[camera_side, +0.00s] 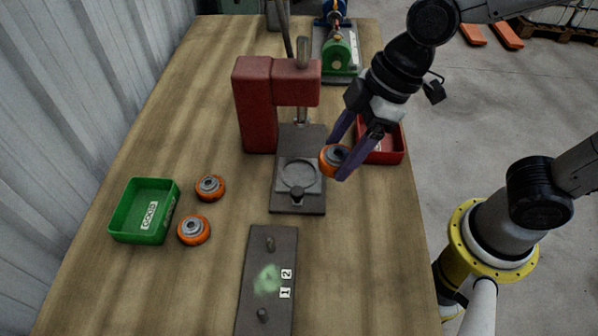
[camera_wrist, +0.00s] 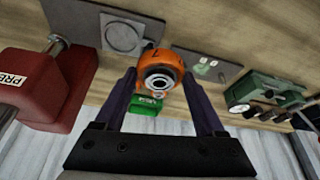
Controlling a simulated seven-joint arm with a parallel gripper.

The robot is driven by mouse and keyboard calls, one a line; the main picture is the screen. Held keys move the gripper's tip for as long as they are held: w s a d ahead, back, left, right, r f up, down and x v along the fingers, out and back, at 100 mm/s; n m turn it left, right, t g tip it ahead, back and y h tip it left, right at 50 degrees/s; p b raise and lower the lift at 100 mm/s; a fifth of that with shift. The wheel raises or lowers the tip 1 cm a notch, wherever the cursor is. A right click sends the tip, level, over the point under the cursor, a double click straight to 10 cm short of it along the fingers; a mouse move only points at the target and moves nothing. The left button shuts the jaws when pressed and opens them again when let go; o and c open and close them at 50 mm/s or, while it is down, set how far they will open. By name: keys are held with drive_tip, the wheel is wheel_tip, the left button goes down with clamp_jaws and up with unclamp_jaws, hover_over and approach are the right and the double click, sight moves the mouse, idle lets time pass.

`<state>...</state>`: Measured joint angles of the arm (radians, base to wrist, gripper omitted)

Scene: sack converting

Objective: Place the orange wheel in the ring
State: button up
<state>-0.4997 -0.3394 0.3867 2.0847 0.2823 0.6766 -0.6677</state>
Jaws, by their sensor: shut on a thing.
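My gripper (camera_side: 344,160) is shut on an orange wheel (camera_side: 329,160) with a grey metal hub. It holds the wheel to the right of the press plate's round ring (camera_side: 299,175); the exact height is hard to tell. In the wrist view the orange wheel (camera_wrist: 158,75) sits between the two purple fingers (camera_wrist: 165,95), and the ring (camera_wrist: 122,37) shows empty to its left. Two more orange wheels (camera_side: 210,188) (camera_side: 194,230) stand on the table beside the green tray.
A red press (camera_side: 256,105) rises behind the ring. A green tray marked GOOD (camera_side: 125,222) stands at left, a red tray (camera_side: 394,156) behind my gripper. A dark plate with pegs, numbered 1 and 2 (camera_side: 252,300), lies in front. A green machine (camera_side: 340,55) stands at the back.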

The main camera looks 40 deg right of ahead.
drive_tip(key=s+d+m, duration=0.2)
drive_tip(key=s+d, duration=0.1)
drive_tip(key=d, duration=0.3)
drive_tip(key=shift+t, duration=0.4)
drive_tip(key=w+a+f, duration=0.1)
drive_tip(key=w+f, duration=0.1)
drive_tip(key=w, duration=0.2)
drive_tip(key=w+a+f, duration=0.2)
drive_tip(key=w+f, duration=0.1)
drive_tip(key=w, duration=0.1)
drive_tip(key=w+a+f, duration=0.2)
drive_tip(key=w+f, duration=0.1)
drive_tip(key=w, duration=0.1)
drive_tip(key=shift+w, duration=0.1)
drive_tip(key=shift+w+a+f, duration=0.1)
drive_tip(key=shift+w+f, duration=0.05)
drive_tip(key=shift+f, duration=0.85)
drive_tip(key=shift+w+a+f, duration=0.1)
drive_tip(key=shift+w+f, duration=0.05)
drive_tip(key=shift+f, duration=0.8)
drive_tip(key=shift+f, duration=0.2)
